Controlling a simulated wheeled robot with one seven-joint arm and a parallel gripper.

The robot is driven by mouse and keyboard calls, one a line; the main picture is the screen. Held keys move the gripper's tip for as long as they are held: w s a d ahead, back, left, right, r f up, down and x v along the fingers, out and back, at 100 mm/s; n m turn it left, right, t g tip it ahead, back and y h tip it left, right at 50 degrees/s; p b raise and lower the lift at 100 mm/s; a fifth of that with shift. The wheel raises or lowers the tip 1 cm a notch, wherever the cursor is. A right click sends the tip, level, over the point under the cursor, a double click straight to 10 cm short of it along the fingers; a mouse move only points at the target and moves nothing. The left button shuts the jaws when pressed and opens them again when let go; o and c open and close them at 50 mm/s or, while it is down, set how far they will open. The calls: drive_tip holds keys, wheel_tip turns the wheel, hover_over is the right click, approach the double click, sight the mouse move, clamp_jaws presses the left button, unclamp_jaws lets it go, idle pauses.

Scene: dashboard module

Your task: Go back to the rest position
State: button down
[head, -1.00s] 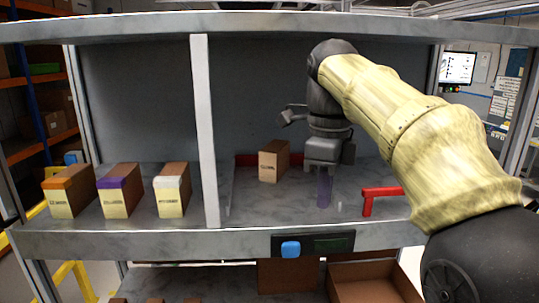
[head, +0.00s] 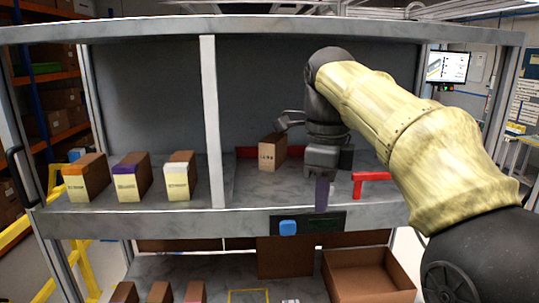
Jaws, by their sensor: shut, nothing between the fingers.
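My gripper (head: 321,193) hangs pointing down over the right compartment of the upper shelf, near its front edge. Its fingers look shut together, with nothing held between them. A brown box (head: 268,156) stands upright on the shelf behind and left of the gripper, apart from the fingers. My arm reaches in from the right and hides part of the compartment's right side.
A grey upright divider (head: 212,120) separates the compartments. Left of it stand boxes with orange (head: 88,178), purple (head: 132,178) and white (head: 181,177) tops. A red bracket (head: 371,181) is right of the gripper. A blue button (head: 288,228) is on the front edge. An open carton (head: 366,272) is below.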

wheel_tip(320, 180, down, 26)
drive_tip(key=w+d+f+n+t+b, duration=0.1)
drive_tip(key=d+n+b, duration=0.2)
drive_tip(key=n+b, duration=0.65)
drive_tip(key=s+d+f+n+b, duration=0.1)
drive_tip(key=s+f+n, duration=0.3)
drive_tip(key=f, duration=0.5)
drive_tip(key=s+d+f+n+t+b, duration=0.1)
drive_tip(key=s+d+f+n+b, duration=0.1)
drive_tip(key=s+f+n, duration=0.3)
wheel_tip(320, 180, down, 5)
drive_tip(key=n, duration=0.3)
drive_tip(key=shift+s+n+t, duration=0.3)
drive_tip(key=shift+n, duration=0.05)
drive_tip(key=shift+w+d, duration=0.1)
